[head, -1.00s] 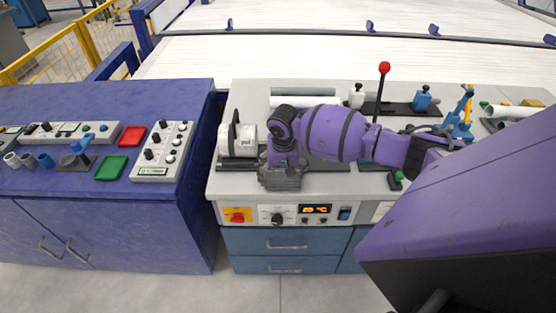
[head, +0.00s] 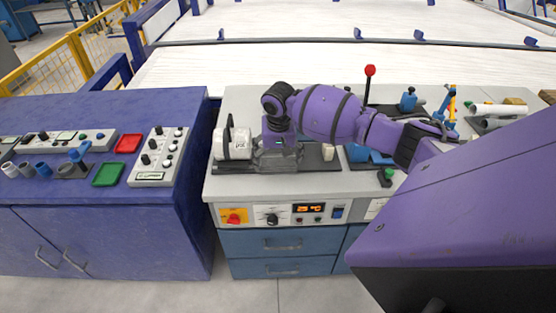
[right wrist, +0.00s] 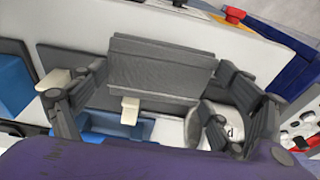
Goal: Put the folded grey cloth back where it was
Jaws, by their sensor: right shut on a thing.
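The folded grey cloth (right wrist: 160,72) shows in the right wrist view as a flat, layered grey block. It spans the gap between the fingertips of my right gripper (head: 277,156), which is shut on it. In the head view the gripper points down over the dark grey board (head: 232,167), just right of the white roll (head: 225,145). The cloth is hard to tell apart from the grey fingers there. I cannot tell whether the cloth touches the board. My left gripper is not in view.
A white post (head: 328,153) and a blue block (head: 357,153) stand just right of the gripper. A red-knobbed lever (head: 370,71) rises behind my arm. The front strip of the grey bench (head: 270,187) is clear. A gap separates it from the blue cabinet (head: 60,185) with green and red trays.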

